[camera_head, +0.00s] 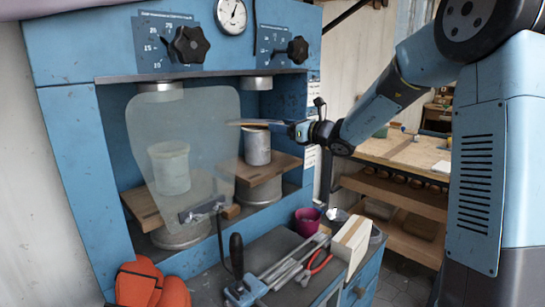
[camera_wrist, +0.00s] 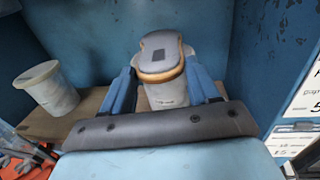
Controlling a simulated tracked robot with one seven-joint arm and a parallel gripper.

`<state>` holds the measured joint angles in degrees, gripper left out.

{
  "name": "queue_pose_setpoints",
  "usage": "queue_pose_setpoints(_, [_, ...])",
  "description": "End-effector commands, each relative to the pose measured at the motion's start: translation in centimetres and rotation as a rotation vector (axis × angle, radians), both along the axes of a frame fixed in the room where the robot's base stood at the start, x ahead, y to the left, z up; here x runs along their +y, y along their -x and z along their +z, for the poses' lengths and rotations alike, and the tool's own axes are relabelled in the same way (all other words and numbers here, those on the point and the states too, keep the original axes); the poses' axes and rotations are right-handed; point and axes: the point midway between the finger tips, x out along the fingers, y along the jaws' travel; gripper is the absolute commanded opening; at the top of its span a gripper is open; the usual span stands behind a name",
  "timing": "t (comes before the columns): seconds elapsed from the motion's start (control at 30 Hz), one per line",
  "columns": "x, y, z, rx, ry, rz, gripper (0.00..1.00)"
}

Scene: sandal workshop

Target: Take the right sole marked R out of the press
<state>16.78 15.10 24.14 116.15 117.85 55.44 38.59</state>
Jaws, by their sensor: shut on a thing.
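The sole (camera_wrist: 160,52) is grey on top with a tan edge and a small dark patch; no letter is readable. In the head view the sole (camera_head: 252,124) is a thin, nearly level strip at the top of the right pale cylinder (camera_head: 257,148) in the blue press (camera_head: 70,130). My gripper (camera_wrist: 160,70) has its two blue fingers on either side of the sole and is shut on it. In the head view my gripper (camera_head: 284,126) reaches in from the right. I cannot tell whether the sole touches the cylinder.
A translucent guard (camera_head: 190,125) covers the press's left station, with another cylinder (camera_head: 170,182) behind it. Open room lies right of the press.

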Motion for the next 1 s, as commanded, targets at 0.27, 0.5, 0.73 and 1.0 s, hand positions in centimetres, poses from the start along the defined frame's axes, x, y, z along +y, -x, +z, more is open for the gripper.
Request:
queue_pose_setpoints(0.27, [0.0, 0.0, 0.1, 0.000, 0.000, 0.000, 0.33])
queue_pose_setpoints(0.5, [0.0, 0.0, 0.7, -0.001, 0.001, 0.000, 0.32])
queue_pose_setpoints(0.73, [0.0, 0.0, 1.0, 0.000, 0.000, 0.000, 0.32])
queue_pose_setpoints(1.0, [-0.1, 0.1, 1.0, 0.000, 0.000, 0.000, 0.32])
